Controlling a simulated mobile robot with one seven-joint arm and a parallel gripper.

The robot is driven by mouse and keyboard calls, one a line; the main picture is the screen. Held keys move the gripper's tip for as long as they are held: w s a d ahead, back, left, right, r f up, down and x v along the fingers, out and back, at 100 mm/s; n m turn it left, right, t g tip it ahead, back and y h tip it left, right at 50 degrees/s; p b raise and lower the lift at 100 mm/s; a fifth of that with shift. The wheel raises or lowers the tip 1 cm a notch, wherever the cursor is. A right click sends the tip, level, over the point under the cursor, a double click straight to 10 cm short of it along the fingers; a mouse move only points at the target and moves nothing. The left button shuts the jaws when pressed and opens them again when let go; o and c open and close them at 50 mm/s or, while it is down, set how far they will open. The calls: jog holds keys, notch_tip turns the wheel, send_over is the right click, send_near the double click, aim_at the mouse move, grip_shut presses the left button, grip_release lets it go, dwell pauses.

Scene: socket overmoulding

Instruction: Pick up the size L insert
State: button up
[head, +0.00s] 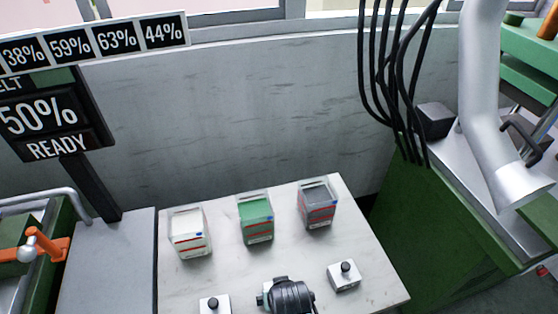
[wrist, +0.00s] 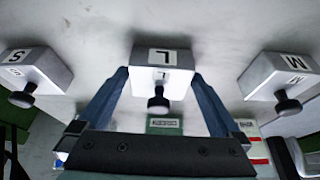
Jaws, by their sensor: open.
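The size L insert (wrist: 160,62) is a white block with a black L on two faces and a small black knob. It sits in the middle of the wrist view. My gripper (wrist: 160,82) is open, with one blue finger on each side of the L insert. I cannot tell whether the fingers touch it. The size S insert (wrist: 34,72) is to the left and the size M insert (wrist: 280,76) to the right, both outside the fingers. In the head view my gripper (head: 287,296) is at the front of the table and hides the L insert.
Two knobbed inserts (head: 344,276) (head: 215,305) stand on either side of my gripper on the pale table (head: 300,252). Behind them are a white bin (head: 189,232), a green bin (head: 255,219) and a grey bin (head: 318,203). A sign (head: 45,120) reads 50% READY.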

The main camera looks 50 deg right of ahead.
jog(key=shift+w+f, duration=0.1)
jog(key=shift+f, duration=0.2)
jog(key=shift+c, duration=0.3)
grip_shut()
jog(key=shift+d+r, duration=0.1)
jog(key=shift+r, duration=0.05)
